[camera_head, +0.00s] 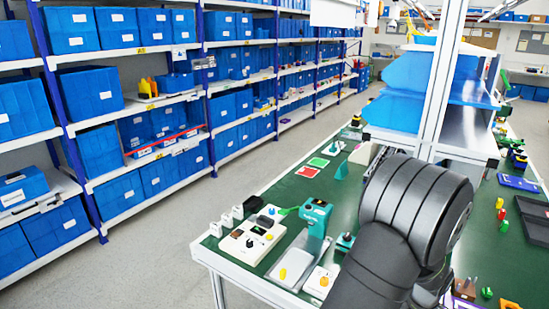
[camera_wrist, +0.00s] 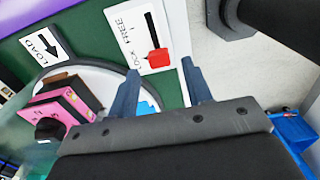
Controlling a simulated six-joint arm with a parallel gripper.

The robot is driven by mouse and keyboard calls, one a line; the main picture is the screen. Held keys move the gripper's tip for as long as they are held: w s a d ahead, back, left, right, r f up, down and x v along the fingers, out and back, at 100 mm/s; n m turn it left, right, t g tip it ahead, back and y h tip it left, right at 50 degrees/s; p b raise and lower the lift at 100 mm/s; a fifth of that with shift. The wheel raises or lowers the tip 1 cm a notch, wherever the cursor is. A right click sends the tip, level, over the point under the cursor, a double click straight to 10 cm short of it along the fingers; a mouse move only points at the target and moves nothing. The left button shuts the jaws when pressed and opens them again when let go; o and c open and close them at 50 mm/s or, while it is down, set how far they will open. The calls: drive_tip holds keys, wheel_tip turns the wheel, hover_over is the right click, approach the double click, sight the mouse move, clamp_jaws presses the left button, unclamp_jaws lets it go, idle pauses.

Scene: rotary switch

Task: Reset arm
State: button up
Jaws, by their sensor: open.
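My gripper (camera_wrist: 160,66) shows in the wrist view with its two dark fingers spread apart and nothing held between them. In the head view my dark arm link fills the right centre, and the gripper is not visible there.
In the wrist view a pink block (camera_wrist: 52,110) with a black knob sits on a round white plate, beside a LOAD arrow label (camera_wrist: 42,46). A blue bin (camera_wrist: 293,128) is at lower right. The head view shows a cluttered green bench (camera_head: 265,190) and shelves of blue bins (camera_head: 90,92).

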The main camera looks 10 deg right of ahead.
drive_tip(key=shift+f, duration=1.05)
drive_tip(key=shift+r, duration=0.1)
wheel_tip(320, 180, up, 18)
wheel_tip(320, 180, down, 18)
drive_tip(key=shift+r, duration=0.1)
drive_tip(key=s+d, duration=0.3)
drive_tip(key=shift+s+d+f, duration=0.1)
drive_tip(key=shift+s+f, duration=0.05)
drive_tip(key=shift+f, duration=0.05)
wheel_tip(320, 180, up, 18)
drive_tip(key=f, duration=0.1)
drive_tip(key=w+f+m+t, duration=0.2)
drive_tip(key=w+m, duration=0.2)
drive_tip(key=w, duration=0.4)
drive_tip(key=w+f+m+t, duration=0.2)
drive_tip(key=w+f+m, duration=0.1)
drive_tip(key=w, duration=0.6)
drive_tip(key=shift+w+d+f+m, duration=0.25)
drive_tip(key=shift+w+f+m, duration=0.05)
drive_tip(key=shift+m, duration=0.5)
